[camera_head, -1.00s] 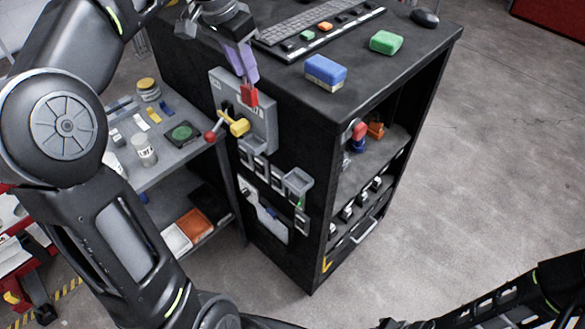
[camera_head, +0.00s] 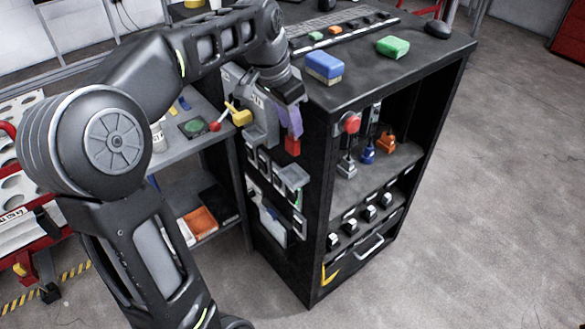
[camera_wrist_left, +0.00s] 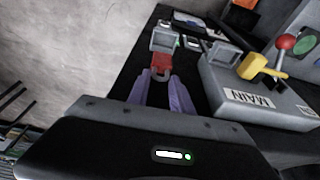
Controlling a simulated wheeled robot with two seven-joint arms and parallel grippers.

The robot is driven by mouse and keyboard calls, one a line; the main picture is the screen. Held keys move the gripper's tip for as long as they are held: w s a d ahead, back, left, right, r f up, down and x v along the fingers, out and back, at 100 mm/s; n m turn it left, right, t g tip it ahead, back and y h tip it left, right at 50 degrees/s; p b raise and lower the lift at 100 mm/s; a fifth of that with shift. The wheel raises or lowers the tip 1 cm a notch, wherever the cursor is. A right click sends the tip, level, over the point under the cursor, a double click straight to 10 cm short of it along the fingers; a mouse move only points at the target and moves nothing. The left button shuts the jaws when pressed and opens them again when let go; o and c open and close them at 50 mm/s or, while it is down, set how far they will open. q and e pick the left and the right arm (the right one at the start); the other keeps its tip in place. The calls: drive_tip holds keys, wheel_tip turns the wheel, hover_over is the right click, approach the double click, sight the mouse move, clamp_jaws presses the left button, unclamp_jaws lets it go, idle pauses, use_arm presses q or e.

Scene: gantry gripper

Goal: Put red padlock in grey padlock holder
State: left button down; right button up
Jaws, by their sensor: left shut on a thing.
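My left gripper (camera_head: 292,132) has purple fingers and is shut on the red padlock (camera_head: 293,146), beside the black cabinet's side. In the left wrist view the red padlock (camera_wrist_left: 161,62) sits between the purple fingertips (camera_wrist_left: 161,76), its shackle towards me. The grey padlock holder (camera_head: 292,177) is an open box on the cabinet's side. It lies a little below the padlock in the head view. In the left wrist view the holder (camera_wrist_left: 165,41) shows just beyond the padlock; I cannot tell whether they touch. My right gripper is out of view.
A grey switch box with a yellow handle (camera_head: 240,116) and a red-knobbed lever (camera_head: 214,126) stands out from the cabinet beside my gripper. Blue (camera_head: 324,66) and green (camera_head: 393,46) blocks lie on the cabinet top (camera_head: 360,87). More small grey holders (camera_head: 265,167) are nearby.

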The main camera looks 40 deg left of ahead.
sight(289, 150)
use_arm(q)
wheel_tip(289, 150, down, 5)
drive_tip(key=shift+a+f, duration=0.1)
drive_tip(key=shift+f, duration=0.1)
drive_tip(key=shift+f, duration=0.1)
drive_tip(key=shift+f+p, duration=0.3)
drive_tip(key=shift+f, duration=1.45)
drive_tip(key=shift+f, duration=0.2)
drive_tip(key=c, duration=1.1)
unclamp_jaws()
drive_tip(key=shift+c, duration=0.2)
drive_tip(key=shift+r, duration=0.1)
drive_tip(key=d+v, duration=0.1)
drive_tip(key=v, duration=1.1)
drive_tip(key=shift+a+b, duration=0.3)
drive_tip(key=shift+a, duration=0.1)
